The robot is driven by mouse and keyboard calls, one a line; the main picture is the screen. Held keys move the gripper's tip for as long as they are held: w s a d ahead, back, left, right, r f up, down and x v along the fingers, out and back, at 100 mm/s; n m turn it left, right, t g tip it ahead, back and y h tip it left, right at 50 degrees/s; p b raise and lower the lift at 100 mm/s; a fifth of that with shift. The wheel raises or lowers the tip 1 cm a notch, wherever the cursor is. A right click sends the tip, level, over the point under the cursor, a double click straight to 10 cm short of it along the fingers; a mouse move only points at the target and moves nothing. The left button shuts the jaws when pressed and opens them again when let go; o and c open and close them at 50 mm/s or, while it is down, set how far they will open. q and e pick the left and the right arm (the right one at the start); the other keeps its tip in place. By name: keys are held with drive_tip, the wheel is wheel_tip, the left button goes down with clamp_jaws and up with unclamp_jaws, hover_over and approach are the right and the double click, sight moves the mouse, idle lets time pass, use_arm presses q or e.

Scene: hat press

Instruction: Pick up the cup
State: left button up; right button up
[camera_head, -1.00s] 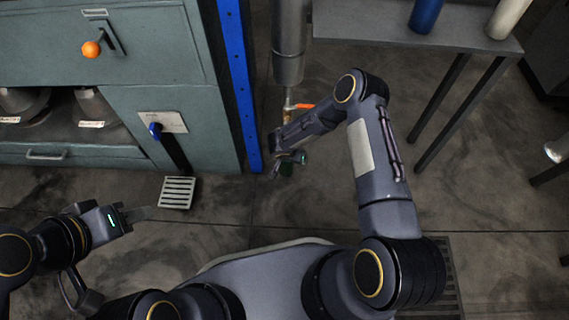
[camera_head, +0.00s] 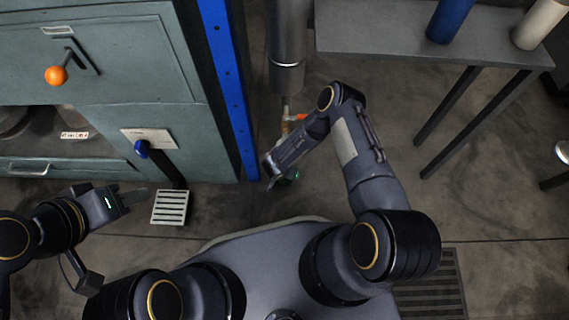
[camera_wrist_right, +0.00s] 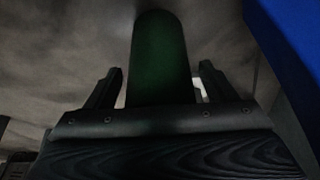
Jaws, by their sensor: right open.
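A dark green cylinder (camera_wrist_right: 160,60), which looks like the cup, stands between the two fingers of my right gripper (camera_wrist_right: 158,88) in the right wrist view. The fingers are open, one on each side of it, with a visible gap at each side. In the head view my right gripper (camera_head: 277,182) is low beside the foot of the blue post, and the green cylinder is mostly or wholly hidden there. My left gripper (camera_head: 125,197) hangs at the left over the floor near a small grate, with nothing visible in it; its finger gap is unclear.
The blue post (camera_head: 228,85) and grey-green press cabinet (camera_head: 115,100) stand left of my right gripper. A metal column (camera_head: 287,45) with an orange-handled part is beyond it. A grey table (camera_head: 395,32) at upper right holds blue and cream cylinders.

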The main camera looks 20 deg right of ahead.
drive_tip(key=shift+f, duration=0.2)
drive_tip(key=shift+c, duration=0.4)
drive_tip(key=c, duration=1.1)
drive_tip(key=shift+r, duration=0.15)
